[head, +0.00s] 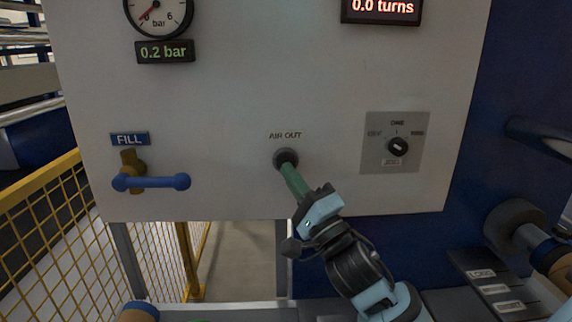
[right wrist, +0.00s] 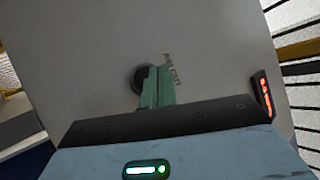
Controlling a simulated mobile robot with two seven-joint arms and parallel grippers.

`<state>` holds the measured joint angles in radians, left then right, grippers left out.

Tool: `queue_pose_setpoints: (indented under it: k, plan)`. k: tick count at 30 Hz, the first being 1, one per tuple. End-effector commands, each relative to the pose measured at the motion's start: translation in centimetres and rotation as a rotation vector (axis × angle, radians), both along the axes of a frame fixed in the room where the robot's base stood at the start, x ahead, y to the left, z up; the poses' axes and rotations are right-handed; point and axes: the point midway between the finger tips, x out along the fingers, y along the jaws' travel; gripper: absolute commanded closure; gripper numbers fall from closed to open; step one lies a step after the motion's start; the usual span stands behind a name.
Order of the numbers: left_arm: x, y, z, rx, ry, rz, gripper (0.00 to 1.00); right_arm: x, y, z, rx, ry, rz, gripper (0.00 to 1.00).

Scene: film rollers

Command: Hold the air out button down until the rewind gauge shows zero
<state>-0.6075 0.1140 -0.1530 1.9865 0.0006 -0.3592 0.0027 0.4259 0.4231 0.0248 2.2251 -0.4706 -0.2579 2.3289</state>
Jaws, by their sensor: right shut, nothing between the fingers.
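The air out button (head: 284,155) is a dark round knob under the AIR OUT label on the pale panel. It also shows in the right wrist view (right wrist: 139,78), partly behind my fingers. My right gripper (head: 288,171) is shut and empty, its green fingertips at the button and covering part of it. They appear to touch it; I cannot tell how far it is pressed in. The round bar gauge (head: 158,17) at the upper left is cut off by the top edge; its red needle points near zero. The display (head: 165,51) below it reads 0.2 bar. My left gripper is out of view.
A blue-handled FILL valve (head: 151,182) sits left of the button. A selector knob (head: 397,147) on a grey plate is to the right. A red display (head: 380,8) reads 0.0 turns. A yellow mesh fence (head: 62,215) stands at the left.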

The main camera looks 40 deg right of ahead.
Motion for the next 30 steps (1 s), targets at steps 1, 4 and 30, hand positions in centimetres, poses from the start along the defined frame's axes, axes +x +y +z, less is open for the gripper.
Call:
queue_pose_setpoints:
  k: [1,4,30]
  plan:
    - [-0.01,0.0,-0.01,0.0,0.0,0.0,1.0,0.0,0.0,0.0,0.0,0.0,0.0,1.0]
    - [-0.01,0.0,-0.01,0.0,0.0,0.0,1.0,0.0,0.0,0.0,0.0,0.0,0.0,1.0]
    - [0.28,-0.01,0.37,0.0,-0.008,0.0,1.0,0.8,-0.49,0.01,0.0,0.0,0.0,1.0]
